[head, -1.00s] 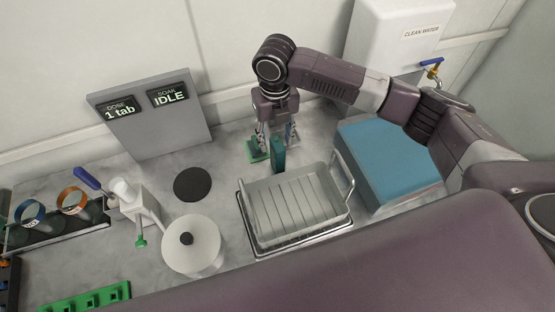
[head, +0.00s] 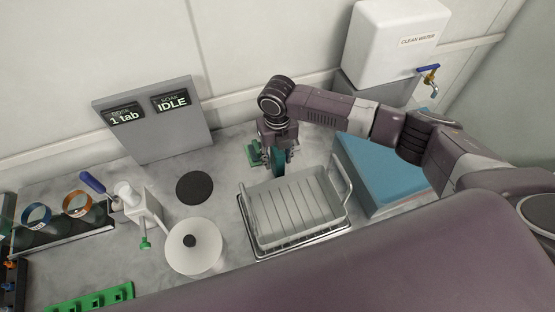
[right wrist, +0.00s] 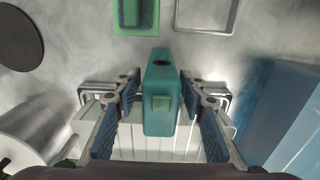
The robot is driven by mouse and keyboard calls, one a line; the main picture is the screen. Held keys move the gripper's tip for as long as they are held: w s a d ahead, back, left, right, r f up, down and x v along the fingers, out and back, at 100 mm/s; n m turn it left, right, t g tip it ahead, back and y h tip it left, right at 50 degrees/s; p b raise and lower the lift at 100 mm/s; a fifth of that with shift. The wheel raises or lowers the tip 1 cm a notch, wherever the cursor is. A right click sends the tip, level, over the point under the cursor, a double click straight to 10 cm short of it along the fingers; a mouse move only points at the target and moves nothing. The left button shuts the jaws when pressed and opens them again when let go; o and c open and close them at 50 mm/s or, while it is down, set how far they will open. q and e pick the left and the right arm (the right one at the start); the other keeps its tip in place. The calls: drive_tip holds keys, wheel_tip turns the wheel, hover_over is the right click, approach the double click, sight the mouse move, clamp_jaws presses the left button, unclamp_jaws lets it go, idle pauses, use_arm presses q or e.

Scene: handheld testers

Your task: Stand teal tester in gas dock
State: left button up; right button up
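The teal tester (right wrist: 160,95) stands upright between the fingers of my right gripper (right wrist: 160,100), which are spread on either side. A gap shows between it and each blue finger pad. In the head view the right gripper (head: 277,158) is lowered around the tester, just behind the wire-lined tray, and largely hides it. A green block with a darker recessed middle (right wrist: 133,14) lies beyond the tester; it also shows in the head view (head: 253,153). I cannot tell for sure whether it is the gas dock. My left gripper is not in view.
A grey basket tray (head: 295,210) stands just in front of the gripper. A blue-topped box (head: 385,175) is to the right. A white lidded pot (head: 193,252), a dark disc (head: 194,188) and a display panel (head: 150,120) are to the left.

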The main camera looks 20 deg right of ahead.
clamp_jaws()
drive_tip(key=shift+r, duration=0.1)
